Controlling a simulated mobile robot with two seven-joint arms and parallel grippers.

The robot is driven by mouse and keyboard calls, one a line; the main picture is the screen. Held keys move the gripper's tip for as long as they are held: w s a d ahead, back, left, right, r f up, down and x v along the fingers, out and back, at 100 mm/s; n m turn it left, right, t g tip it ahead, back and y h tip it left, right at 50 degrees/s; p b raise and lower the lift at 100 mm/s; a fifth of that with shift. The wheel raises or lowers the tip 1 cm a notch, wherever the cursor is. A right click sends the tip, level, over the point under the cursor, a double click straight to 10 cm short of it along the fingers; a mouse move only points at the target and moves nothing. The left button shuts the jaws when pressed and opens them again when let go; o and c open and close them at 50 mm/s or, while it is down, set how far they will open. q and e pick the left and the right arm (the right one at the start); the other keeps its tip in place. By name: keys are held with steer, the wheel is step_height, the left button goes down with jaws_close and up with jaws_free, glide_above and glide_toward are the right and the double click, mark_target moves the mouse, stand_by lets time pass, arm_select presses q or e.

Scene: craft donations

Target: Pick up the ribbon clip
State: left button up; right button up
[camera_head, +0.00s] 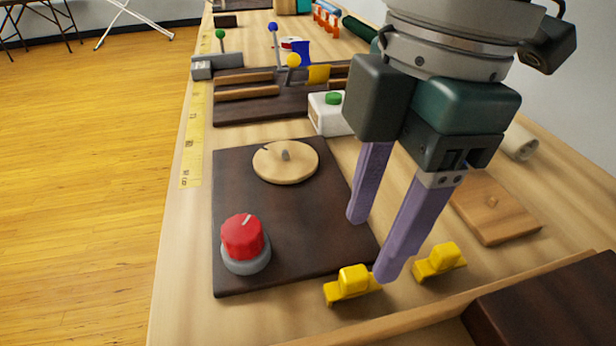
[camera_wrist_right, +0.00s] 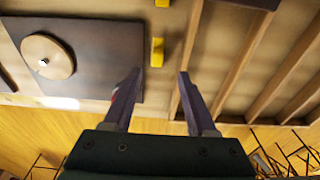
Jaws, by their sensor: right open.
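Two small yellow clip-like pieces lie on the wooden table between the dark board and the front ledge. The left one (camera_head: 350,285) is beside the board's near edge, and the right one (camera_head: 440,262) is a little farther right. I take them for ribbon clips; no label shows. My right gripper (camera_head: 371,248) is open and empty, its purple fingers pointing down just above and beside the left piece. In the right wrist view, that yellow piece (camera_wrist_right: 157,52) is ahead of the gap between the fingertips (camera_wrist_right: 159,76). The other piece (camera_wrist_right: 162,3) is at the top edge. My left gripper is out of view.
The dark board (camera_head: 300,225) carries a red knob (camera_head: 243,238) and a round wooden dial (camera_head: 286,161). A wooden block (camera_head: 495,208) lies to the right. A raised wooden ledge (camera_head: 420,312) and dark box (camera_head: 555,305) are at the front. Levers and a white box (camera_head: 328,114) stand behind.

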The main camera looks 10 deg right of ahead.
mark_target(358, 273)
steer(key=f+b, duration=0.1)
steer(key=f, duration=0.2)
steer(key=f+b, duration=0.1)
steer(key=f, duration=0.3)
steer(key=shift+w+a, duration=0.15)
steer(key=shift+a, duration=0.05)
jaws_close()
